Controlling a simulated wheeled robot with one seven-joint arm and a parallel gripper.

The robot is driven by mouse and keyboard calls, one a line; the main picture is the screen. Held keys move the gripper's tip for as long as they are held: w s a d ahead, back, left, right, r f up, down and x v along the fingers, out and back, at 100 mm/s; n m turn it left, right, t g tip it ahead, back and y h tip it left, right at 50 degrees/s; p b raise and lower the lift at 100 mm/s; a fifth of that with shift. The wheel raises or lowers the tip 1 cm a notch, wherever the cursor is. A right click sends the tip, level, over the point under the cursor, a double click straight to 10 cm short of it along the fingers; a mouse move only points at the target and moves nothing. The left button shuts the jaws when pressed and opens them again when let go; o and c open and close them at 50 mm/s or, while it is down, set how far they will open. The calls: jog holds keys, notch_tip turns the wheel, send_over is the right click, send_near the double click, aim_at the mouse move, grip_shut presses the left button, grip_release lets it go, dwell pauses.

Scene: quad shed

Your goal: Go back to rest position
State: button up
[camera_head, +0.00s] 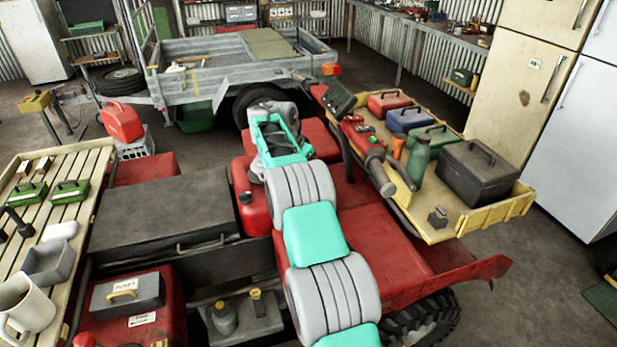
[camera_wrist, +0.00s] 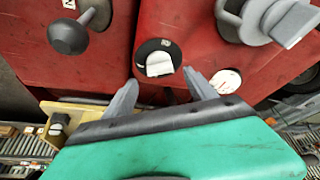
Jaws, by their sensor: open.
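My gripper (camera_wrist: 163,92) shows in the wrist view with its two grey fingers apart and nothing between them. Its fingertips point toward a red panel (camera_wrist: 110,75). A black round switch with a white toggle (camera_wrist: 158,62) sits on the panel just beyond the gap between the fingers. I cannot tell whether the fingers touch the panel. In the head view my grey and turquoise arm reaches forward over the red quad (camera_head: 365,225). My fingertips cannot be made out there.
A black knob (camera_wrist: 70,36) and a grey fitting (camera_wrist: 275,20) stand out from the panel. A yellow tray (camera_head: 450,228) with toolboxes and a green bottle (camera_head: 418,160) is right of my arm. A slatted bench (camera_head: 75,215) is left. A trailer (camera_head: 220,65) stands behind.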

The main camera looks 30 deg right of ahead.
jog(key=shift+v, duration=1.75)
